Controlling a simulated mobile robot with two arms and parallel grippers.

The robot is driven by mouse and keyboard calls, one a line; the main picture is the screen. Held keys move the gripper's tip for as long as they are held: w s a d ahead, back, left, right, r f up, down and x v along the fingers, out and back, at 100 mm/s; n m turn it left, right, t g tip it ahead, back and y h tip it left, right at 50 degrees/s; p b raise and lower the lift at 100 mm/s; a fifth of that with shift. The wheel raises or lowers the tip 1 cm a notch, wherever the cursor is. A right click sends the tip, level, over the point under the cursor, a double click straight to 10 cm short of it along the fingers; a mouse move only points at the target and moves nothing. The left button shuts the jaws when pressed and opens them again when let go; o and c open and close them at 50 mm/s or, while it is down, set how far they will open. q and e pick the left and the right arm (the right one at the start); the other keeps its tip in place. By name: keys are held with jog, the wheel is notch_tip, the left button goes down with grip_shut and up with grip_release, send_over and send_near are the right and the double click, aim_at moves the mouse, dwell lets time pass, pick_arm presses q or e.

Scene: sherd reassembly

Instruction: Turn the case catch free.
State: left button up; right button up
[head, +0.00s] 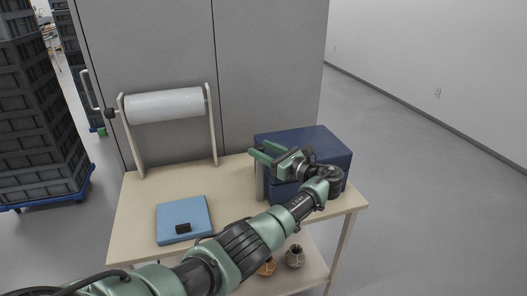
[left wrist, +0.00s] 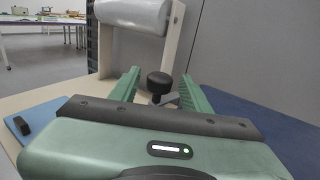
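The dark blue case (head: 310,148) stands at the right end of the table; its top also fills the right of the left wrist view (left wrist: 275,125). My left gripper (head: 257,152) is above the case's left part, its fingers pointing left. In the left wrist view its two green fingers (left wrist: 161,76) are apart. A black round knob with a grey lever (left wrist: 160,82), which looks like the catch, shows between them; I see no contact. The head view hides this knob behind my gripper. My right gripper is not in view.
A white roll on a wooden stand (head: 165,105) is at the table's back left. A light blue flat box (head: 196,208) with a black block (head: 183,228) lies front left. Small pots (head: 294,257) stand on the lower shelf. The table (head: 140,205) is bare between.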

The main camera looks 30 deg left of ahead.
pick_arm(q)
jog(key=shift+d, duration=0.1)
jog(key=s+d, duration=0.1)
jog(key=d, duration=0.6)
jog(key=shift+s+d+b, duration=0.15)
jog(key=shift+d+b, duration=0.1)
jog(key=shift+b, duration=0.05)
jog(key=shift+d+f, duration=0.1)
